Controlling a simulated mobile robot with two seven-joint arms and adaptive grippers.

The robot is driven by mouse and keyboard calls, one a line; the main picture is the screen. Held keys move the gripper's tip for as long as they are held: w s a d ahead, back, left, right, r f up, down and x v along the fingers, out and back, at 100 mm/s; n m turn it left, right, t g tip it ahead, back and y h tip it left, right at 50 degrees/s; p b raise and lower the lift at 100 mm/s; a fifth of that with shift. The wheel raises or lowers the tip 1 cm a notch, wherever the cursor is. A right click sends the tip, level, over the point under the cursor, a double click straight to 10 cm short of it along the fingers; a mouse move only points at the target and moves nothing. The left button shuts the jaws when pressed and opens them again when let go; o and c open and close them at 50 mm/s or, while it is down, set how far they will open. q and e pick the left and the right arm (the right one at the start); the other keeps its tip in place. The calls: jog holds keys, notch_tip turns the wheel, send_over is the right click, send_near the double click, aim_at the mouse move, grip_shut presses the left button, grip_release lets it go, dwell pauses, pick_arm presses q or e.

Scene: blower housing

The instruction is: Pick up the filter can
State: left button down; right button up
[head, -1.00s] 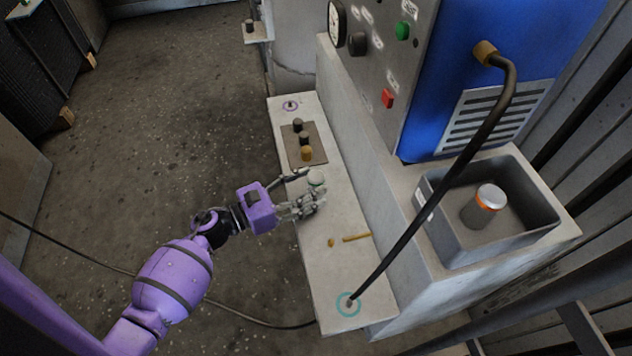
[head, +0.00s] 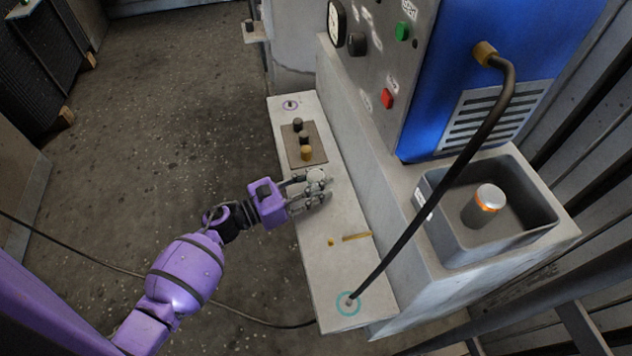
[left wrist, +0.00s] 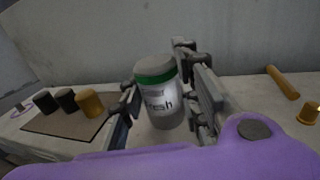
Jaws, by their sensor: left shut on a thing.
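A filter can with a green band and a label that seems to read "fresh" stands upright in the left wrist view (left wrist: 158,100). In the head view its pale top (head: 316,175) shows at the fingers, over the long pale bench. My left gripper (head: 318,186) is shut on this can, with a finger on each side of it. I cannot tell whether the can's base touches the bench. Another can, with an orange band and silver top (head: 487,205), stands in the grey tray (head: 440,246) at the right. My right gripper is not in view.
A mat (head: 318,157) with two dark knobs and a brass one lies beyond the gripper. A brass rod (head: 357,237) and a small brass piece (head: 331,243) lie nearer. A black hose (head: 440,173) runs from the blue machine (head: 455,75) down to the bench's near end.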

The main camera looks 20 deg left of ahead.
aim_at(316, 175)
pick_arm(q)
jog(key=shift+r, duration=0.55)
notch_tip(316, 175, up, 2)
jog(key=shift+r+p, duration=0.25)
jog(key=shift+p, duration=0.2)
jog(key=s+d+r+p, duration=0.2)
jog(key=s+d+r, duration=0.3)
jog(key=s+r, duration=0.4)
jog(key=s, duration=0.4)
jog(key=shift+r, duration=0.25)
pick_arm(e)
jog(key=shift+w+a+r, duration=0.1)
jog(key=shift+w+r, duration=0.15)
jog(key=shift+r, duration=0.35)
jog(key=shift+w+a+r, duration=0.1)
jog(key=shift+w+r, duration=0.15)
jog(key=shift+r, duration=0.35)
pick_arm(q)
jog(key=shift+d, duration=0.1)
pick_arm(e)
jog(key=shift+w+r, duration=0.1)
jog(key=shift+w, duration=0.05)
